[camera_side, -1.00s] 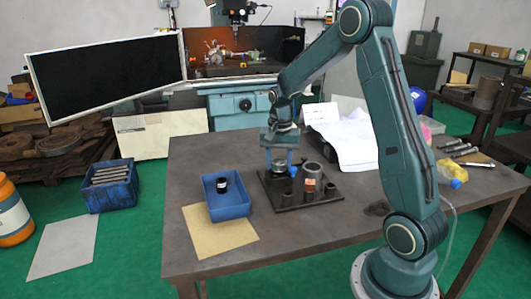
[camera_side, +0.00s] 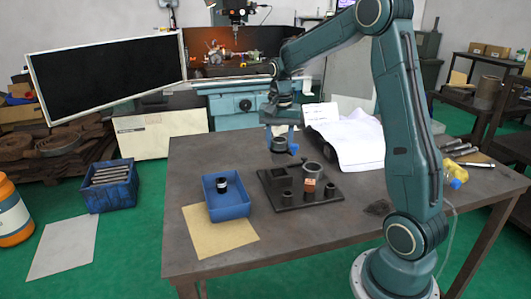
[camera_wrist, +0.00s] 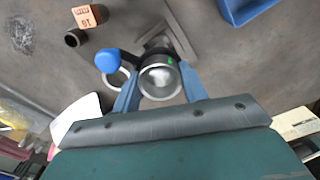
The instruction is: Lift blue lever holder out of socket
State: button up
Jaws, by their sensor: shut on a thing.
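The blue lever holder (camera_side: 279,146) is a dark round body with a bright metal rim and a blue-knobbed lever. My gripper (camera_side: 279,141) is shut on it and holds it in the air above the dark fixture plate (camera_side: 290,205). In the wrist view the holder (camera_wrist: 160,78) sits between my two blue fingers, its blue knob (camera_wrist: 108,61) out to the left. The socket (camera_side: 278,173) on the plate shows below it, clear of the holder in the side view. In the wrist view the holder partly covers the plate.
The plate also bears a larger grey cylinder (camera_side: 313,172), a numbered orange block (camera_side: 310,186) and short dark posts. A blue tray (camera_side: 226,207) with a black-and-white piece stands to the left, on a tan sheet (camera_side: 222,238). Crumpled paper (camera_side: 350,140) lies behind right.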

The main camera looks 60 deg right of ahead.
notch_tip(320, 180, up, 13)
dwell(0.4)
dwell(0.5)
